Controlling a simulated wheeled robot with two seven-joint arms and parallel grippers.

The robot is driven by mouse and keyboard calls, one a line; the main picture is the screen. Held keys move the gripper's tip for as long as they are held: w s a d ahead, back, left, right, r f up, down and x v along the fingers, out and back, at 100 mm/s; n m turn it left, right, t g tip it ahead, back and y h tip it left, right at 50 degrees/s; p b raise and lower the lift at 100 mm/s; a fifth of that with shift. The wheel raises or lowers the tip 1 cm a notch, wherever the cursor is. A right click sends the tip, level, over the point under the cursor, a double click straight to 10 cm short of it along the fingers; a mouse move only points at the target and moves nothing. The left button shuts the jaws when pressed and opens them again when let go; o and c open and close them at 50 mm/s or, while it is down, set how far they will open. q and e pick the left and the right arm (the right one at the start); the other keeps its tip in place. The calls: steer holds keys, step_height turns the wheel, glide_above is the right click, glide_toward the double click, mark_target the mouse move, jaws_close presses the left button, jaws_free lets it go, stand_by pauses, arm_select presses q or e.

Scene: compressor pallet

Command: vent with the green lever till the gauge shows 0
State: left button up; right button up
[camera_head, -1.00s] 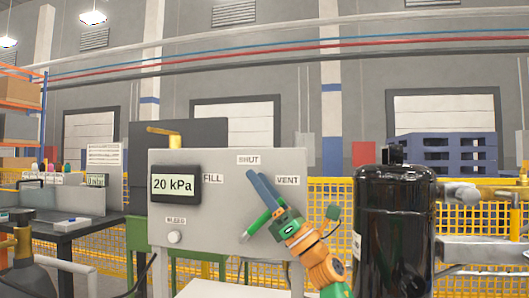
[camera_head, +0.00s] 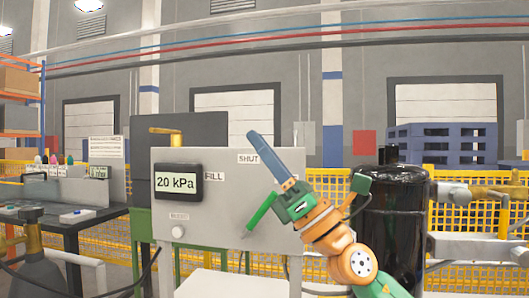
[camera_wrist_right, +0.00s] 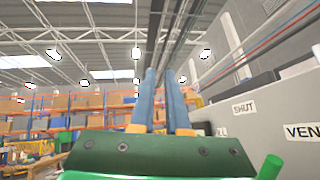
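The gauge (camera_head: 177,182) on the grey panel reads 20 kPa. The green lever (camera_head: 262,211) sticks out of the panel below the SHUT label, slanting up to the right; its right end is hidden behind my right gripper. The lever's round end appears to show at the lower right of the right wrist view (camera_wrist_right: 270,167). My right gripper (camera_head: 252,136) has blue fingers pointing up past the panel's top edge, above the lever. In the right wrist view its two fingers (camera_wrist_right: 160,72) stand apart with nothing between them. My left gripper is out of view.
The grey panel (camera_head: 210,235) carries FILL, SHUT (camera_head: 248,157) and partly hidden VENT labels, and a round knob (camera_head: 178,231). A black tank (camera_head: 398,215) stands close at right, behind my right arm. A workbench (camera_head: 75,225) is at left.

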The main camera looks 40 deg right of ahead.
steer(key=w+a+m+p, duration=0.1)
steer(key=m+p, duration=0.1)
steer(key=w+a+m+h+p, duration=0.1)
steer(key=a+m+p, duration=0.1)
steer(key=w+a+m+t+h+p, duration=0.1)
steer(key=m+p, duration=0.1)
steer(key=m, duration=0.1)
steer(key=shift+w+a, duration=0.2)
steer(key=shift+w, duration=0.2)
jaws_close()
steer(key=m+g+h+p, duration=0.9)
steer(key=m+h, duration=0.9)
steer(key=m, duration=0.7)
glide_toward(260, 213)
step_height(260, 213, up, 3)
steer(key=w+a+t+p, duration=0.1)
steer(key=w+a, duration=0.1)
steer(key=w, duration=0.1)
steer(key=p+x, duration=0.2)
steer(key=x, duration=0.8)
steer(key=shift+f, duration=0.1)
steer(key=s+f, duration=0.1)
steer(key=s+d+f, duration=0.1)
steer(key=s, duration=0.1)
steer(key=shift+s+d+f+p, duration=0.1)
steer(key=shift+f+p, duration=0.25)
